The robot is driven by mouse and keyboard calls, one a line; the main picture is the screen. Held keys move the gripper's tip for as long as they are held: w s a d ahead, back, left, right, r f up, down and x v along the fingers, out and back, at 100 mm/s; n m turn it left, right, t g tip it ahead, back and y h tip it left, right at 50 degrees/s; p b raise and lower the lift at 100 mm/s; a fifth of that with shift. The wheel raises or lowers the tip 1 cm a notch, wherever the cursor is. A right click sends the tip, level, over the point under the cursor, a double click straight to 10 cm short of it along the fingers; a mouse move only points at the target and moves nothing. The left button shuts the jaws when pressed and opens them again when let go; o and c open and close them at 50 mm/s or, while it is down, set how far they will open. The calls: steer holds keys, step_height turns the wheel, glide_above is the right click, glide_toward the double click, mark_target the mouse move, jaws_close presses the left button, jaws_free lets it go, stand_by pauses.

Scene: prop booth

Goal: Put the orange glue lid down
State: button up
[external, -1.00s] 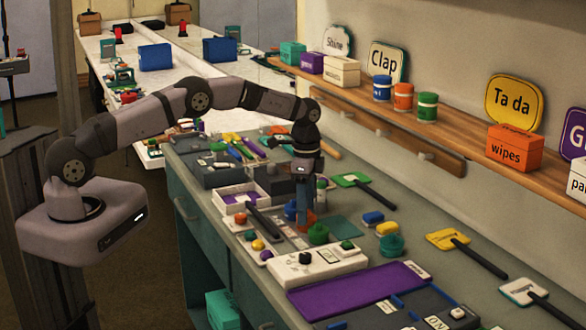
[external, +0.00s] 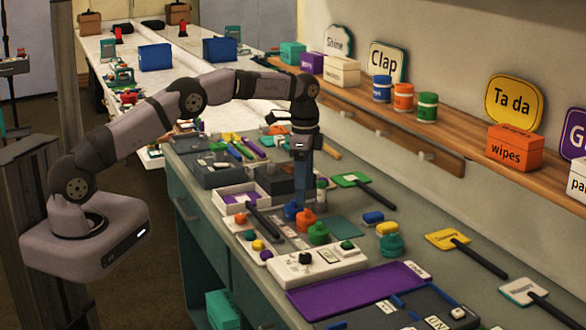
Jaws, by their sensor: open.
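The orange glue lid (external: 306,220) rests low on the grey counter (external: 415,218), between a blue lid (external: 292,210) and a green lid (external: 318,233). My gripper (external: 302,198) points straight down just above and behind the orange lid. It is open, and its fingers look clear of the lid. The fingertips are small in this view and their exact gap is hard to make out.
A white box with knobs (external: 318,264) stands in front of the lids. A purple mat (external: 355,290) lies nearer the front. A white tray (external: 238,197) is to the left. Paddles, including a green one (external: 350,180), lie to the right.

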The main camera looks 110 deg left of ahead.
steer(key=shift+r, duration=0.5)
steer(key=shift+w+d, duration=0.15)
steer(key=shift+d, duration=0.05)
steer(key=w+d+r, duration=0.1)
steer(key=w+d, duration=0.1)
steer(key=d, duration=1.1)
steer(key=w+d+r, duration=0.2)
steer(key=w+d, duration=0.1)
steer(key=d, duration=1)
steer(key=s+d+f, duration=0.2)
steer(key=s+d, duration=0.6)
steer(key=d, duration=0.1)
steer(key=s+d+f+m, duration=0.1)
steer(key=s+d+f, duration=0.2)
steer(key=s+d, duration=0.6)
steer(key=shift+d, duration=0.7)
steer(key=shift+o, duration=0.3)
steer(key=shift+s+d+f, duration=0.1)
steer(key=shift+s+d, duration=0.05)
steer(key=shift+s, duration=0.35)
